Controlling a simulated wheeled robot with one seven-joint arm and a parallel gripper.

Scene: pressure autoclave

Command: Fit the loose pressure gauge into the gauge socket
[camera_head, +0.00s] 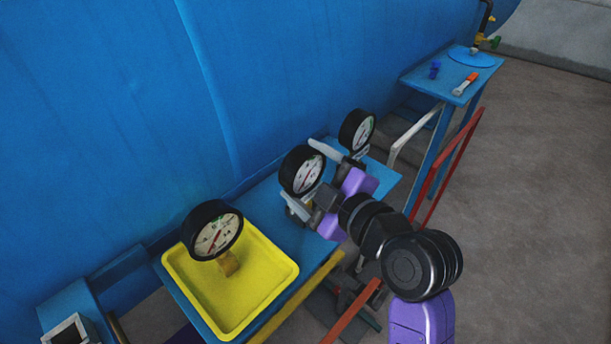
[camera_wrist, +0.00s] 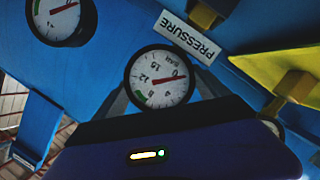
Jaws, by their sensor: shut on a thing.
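My gripper (camera_head: 299,171) is shut on a black-rimmed pressure gauge (camera_head: 301,172) with a white dial, one pale finger on each side. The held gauge also shows in the wrist view (camera_wrist: 160,78), face toward the camera; its lower end is hidden by my gripper. In the wrist view, a white PRESSURE label (camera_wrist: 187,37) lies beyond the gauge on the blue surface, near a brass fitting (camera_wrist: 206,14). I cannot tell whether that fitting is the gauge socket. In the head view the socket is hidden or too small to make out.
A second gauge (camera_head: 215,231) on a brass stem stands at the yellow tray (camera_head: 284,268) on the blue bench (camera_head: 262,208). A third gauge (camera_head: 357,130) stands just behind my gripper. A blue side table (camera_head: 425,80) holds a wrench (camera_head: 465,84). Open floor lies to the right.

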